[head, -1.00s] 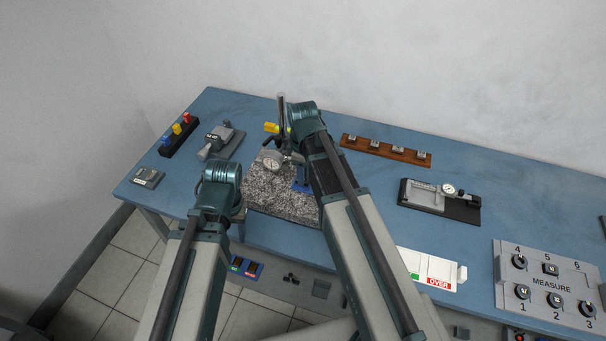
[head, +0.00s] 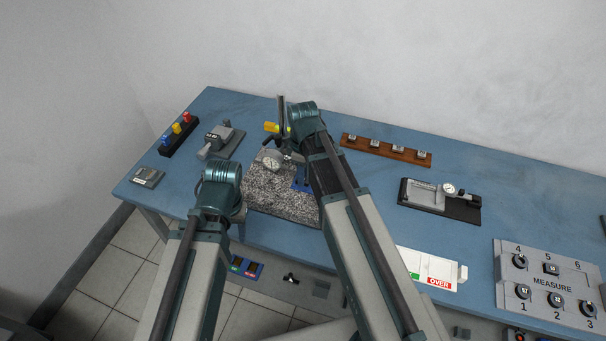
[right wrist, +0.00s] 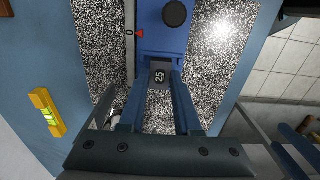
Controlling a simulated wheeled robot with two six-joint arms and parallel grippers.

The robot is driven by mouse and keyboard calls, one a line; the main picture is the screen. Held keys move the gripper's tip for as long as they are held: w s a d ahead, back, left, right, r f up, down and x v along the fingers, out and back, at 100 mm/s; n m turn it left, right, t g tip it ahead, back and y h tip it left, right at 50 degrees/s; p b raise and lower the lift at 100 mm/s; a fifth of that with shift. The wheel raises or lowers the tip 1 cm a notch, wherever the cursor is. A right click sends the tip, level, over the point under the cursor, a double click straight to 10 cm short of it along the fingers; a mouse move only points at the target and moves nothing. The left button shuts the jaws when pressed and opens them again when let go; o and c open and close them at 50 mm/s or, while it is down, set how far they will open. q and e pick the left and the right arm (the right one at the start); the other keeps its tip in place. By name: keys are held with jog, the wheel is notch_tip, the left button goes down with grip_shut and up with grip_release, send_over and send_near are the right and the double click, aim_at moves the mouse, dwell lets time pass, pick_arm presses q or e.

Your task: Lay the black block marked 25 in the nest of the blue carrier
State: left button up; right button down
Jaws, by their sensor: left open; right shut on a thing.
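In the right wrist view the black block marked 25 (right wrist: 160,77) is between the fingertips of my right gripper (right wrist: 159,84), which is shut on it. The block is at the near end of the blue carrier (right wrist: 158,42); I cannot tell if it rests in the nest or is held just above it. The carrier lies on the speckled granite plate (right wrist: 102,45). In the head view a bit of blue (head: 300,186) shows beside my right forearm, which hides the right gripper and block. My left gripper (head: 240,212) is open, mostly hidden behind its wrist, near the plate's left front edge.
A dial gauge (head: 271,161) on a stand is over the granite plate. A wooden rack (head: 385,151) with several blocks stands behind, and a black-based gauge fixture (head: 440,200) is to the right. A yellow level (right wrist: 47,112) lies left in the right wrist view.

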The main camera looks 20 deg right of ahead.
jog(key=c, duration=0.5)
grip_release()
jog(key=shift+c, duration=0.5)
jog(key=c, duration=0.5)
jog(key=shift+o, duration=0.2)
notch_tip(320, 180, up, 4)
jog(key=p, duration=0.4)
jog(key=shift+r+p, duration=0.25)
jog(key=shift+p, duration=0.05)
